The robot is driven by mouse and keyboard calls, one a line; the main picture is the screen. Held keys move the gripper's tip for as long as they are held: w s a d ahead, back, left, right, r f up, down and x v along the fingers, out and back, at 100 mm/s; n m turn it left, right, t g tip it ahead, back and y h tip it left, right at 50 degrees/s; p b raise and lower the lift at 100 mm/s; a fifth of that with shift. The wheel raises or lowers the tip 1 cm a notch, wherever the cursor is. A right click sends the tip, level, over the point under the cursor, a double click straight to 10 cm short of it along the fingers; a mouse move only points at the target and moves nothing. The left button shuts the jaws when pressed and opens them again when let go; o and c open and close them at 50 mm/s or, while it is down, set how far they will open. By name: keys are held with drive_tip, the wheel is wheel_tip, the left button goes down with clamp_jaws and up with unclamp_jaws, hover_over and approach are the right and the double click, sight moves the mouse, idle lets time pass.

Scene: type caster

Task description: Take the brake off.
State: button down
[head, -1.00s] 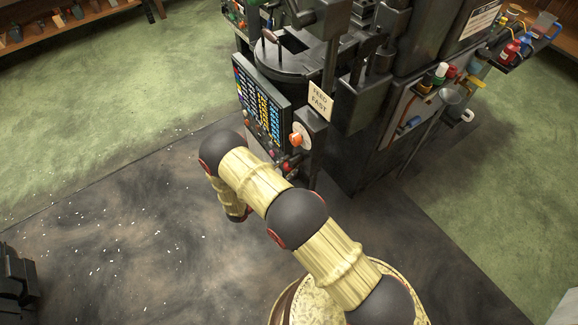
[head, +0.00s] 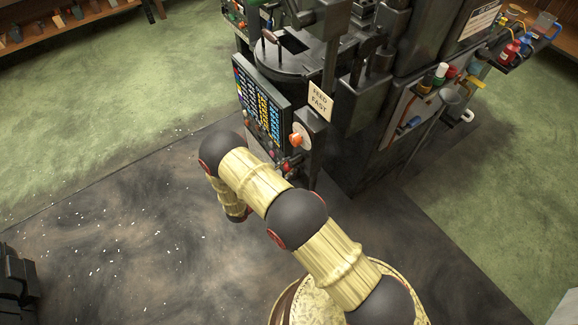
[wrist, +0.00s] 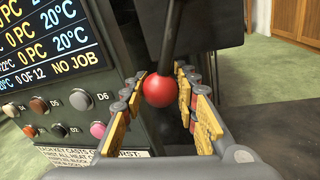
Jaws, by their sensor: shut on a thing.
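The brake's lever is not labelled in view. In the wrist view a dark lever comes down from the top and ends in a round red knob (wrist: 160,91). My gripper (wrist: 160,86) has one yellow-padded finger on each side of this knob and is shut on it. In the head view my arm's bent links cover the gripper, so its hold shows only in the wrist view. The dark caster machine (head: 345,120) stands in front of my arm.
A control panel with a lit screen (head: 262,105) and several buttons (wrist: 70,115) is left of the knob. A FEED FAST sign (head: 319,101) and an orange knob (head: 297,139) are nearby. The dark floor mat (head: 120,240) at left is mostly clear.

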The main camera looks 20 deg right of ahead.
drive_tip(key=shift+s, duration=0.1)
drive_tip(key=shift+s+d+f+n+y+p, duration=0.2)
drive_tip(key=shift+s+n+p, duration=0.15)
drive_tip(key=shift+s+n, duration=0.25)
drive_tip(key=shift+s+d+f+n+y+p, duration=0.1)
drive_tip(key=shift+s+d+f+n+p, duration=0.1)
drive_tip(key=shift+s+n+p, duration=0.4)
drive_tip(key=shift+s+d+f+n+y+p, duration=0.1)
drive_tip(key=shift+s+d+n, duration=0.1)
drive_tip(key=shift+s+n, duration=0.45)
drive_tip(key=shift+w, duration=0.2)
drive_tip(key=c, duration=1.6)
unclamp_jaws()
drive_tip(key=shift+c, duration=0.2)
drive_tip(key=v, duration=1.2)
drive_tip(key=shift+w, duration=0.2)
drive_tip(key=shift+a+r, duration=0.1)
drive_tip(key=shift+a, duration=0.05)
